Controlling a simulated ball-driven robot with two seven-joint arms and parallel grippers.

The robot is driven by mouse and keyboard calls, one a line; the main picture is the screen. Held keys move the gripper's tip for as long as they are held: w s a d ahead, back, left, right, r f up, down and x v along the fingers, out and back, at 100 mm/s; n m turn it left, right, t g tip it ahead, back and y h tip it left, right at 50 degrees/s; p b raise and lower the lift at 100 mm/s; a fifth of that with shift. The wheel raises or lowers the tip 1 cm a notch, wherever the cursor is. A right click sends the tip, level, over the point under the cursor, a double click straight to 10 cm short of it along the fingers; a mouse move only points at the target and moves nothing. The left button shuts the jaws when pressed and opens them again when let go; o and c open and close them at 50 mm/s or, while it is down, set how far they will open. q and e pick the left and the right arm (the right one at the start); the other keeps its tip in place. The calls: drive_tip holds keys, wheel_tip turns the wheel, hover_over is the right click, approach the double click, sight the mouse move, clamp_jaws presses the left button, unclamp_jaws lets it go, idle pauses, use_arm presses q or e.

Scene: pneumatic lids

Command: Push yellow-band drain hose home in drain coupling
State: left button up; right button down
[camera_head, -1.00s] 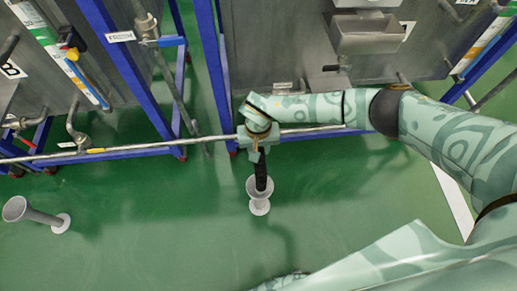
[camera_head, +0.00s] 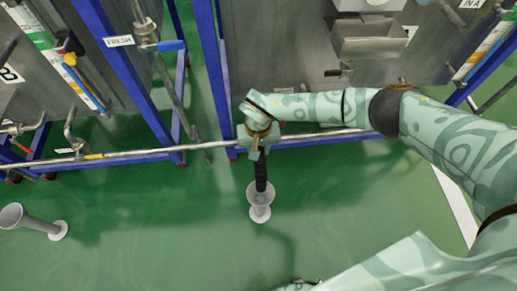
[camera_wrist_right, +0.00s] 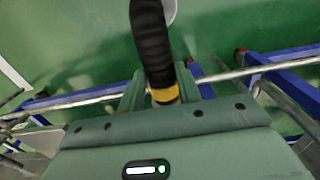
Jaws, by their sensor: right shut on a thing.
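My right gripper (camera_head: 257,147) is shut on a dark ribbed hose (camera_head: 261,172). In the right wrist view the hose (camera_wrist_right: 152,45) runs up the picture from between the fingers, with its yellow band (camera_wrist_right: 165,94) at the jaws. In the head view the hose hangs down to the mouth of a grey funnel-topped stand (camera_head: 260,197) on the floor. Whether its end is inside the mouth or just above it cannot be told. The funnel's rim (camera_wrist_right: 169,12) shows partly at the top of the wrist view. I cannot pick out a separate drain coupling. My left gripper is not in view.
A metal pipe (camera_head: 208,145) runs across behind the right gripper. Blue frames (camera_head: 204,70) and grey tanks (camera_head: 278,50) stand behind it. A second grey funnel stand (camera_head: 32,220) is at the left. The green floor between the stands is clear.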

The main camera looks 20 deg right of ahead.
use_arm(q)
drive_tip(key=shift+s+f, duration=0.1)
use_arm(e)
drive_tip(key=shift+w, duration=0.2)
drive_tip(key=c, duration=0.9)
unclamp_jaws()
drive_tip(key=shift+d, duration=0.1)
use_arm(q)
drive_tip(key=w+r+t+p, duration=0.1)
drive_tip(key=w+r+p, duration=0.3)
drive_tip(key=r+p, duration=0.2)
drive_tip(key=shift+p, duration=0.65)
use_arm(e)
wheel_tip(320, 180, up, 16)
drive_tip(key=shift+w+r, duration=0.15)
